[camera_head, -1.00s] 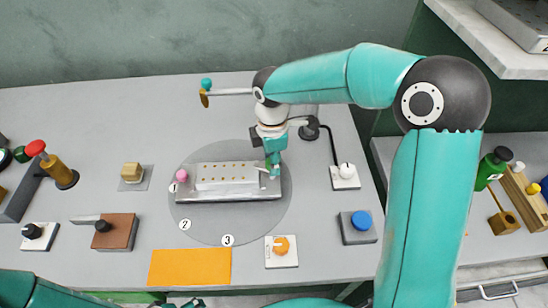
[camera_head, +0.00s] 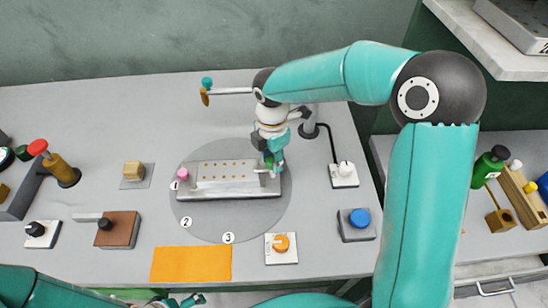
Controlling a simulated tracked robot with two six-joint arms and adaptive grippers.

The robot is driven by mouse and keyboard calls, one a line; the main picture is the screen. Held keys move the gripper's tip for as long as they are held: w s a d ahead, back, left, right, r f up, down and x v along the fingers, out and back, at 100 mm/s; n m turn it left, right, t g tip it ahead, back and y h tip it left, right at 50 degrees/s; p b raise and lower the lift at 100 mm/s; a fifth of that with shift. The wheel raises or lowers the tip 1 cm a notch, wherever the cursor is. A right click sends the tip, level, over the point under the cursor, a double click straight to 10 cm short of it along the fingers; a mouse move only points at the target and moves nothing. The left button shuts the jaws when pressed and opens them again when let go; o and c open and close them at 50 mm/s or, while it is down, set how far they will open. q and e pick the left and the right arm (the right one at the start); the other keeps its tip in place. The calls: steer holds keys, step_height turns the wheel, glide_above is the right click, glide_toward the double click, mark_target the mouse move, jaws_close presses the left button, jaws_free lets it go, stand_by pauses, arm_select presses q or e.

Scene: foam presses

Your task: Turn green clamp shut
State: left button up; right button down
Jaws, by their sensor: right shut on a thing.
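A grey metal foam mould (camera_head: 228,192) with rows of small holes in its lid lies on a round grey disc on the bench. A pink clamp knob (camera_head: 183,174) sits at its left end. The green clamp (camera_head: 269,160) is at its right end, mostly hidden by my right gripper (camera_head: 271,165). The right gripper points down from above and is shut on the green clamp. My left gripper (camera_head: 190,301) is only partly in view at the bottom edge, away from the mould; its jaws are too small to judge.
An orange mat (camera_head: 191,264), an orange dial (camera_head: 281,243) and a blue button (camera_head: 360,218) are in front. A white-knobbed switch (camera_head: 344,173) stands at right. A teal-topped lever (camera_head: 207,84) is behind.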

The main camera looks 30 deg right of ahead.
mark_target(272, 160)
steer(key=shift+s+a, duration=0.1)
steer(key=c, duration=0.8)
jaws_free()
steer(key=shift+o, duration=0.2)
step_height(272, 160, up, 12)
steer(key=shift+f, duration=0.1)
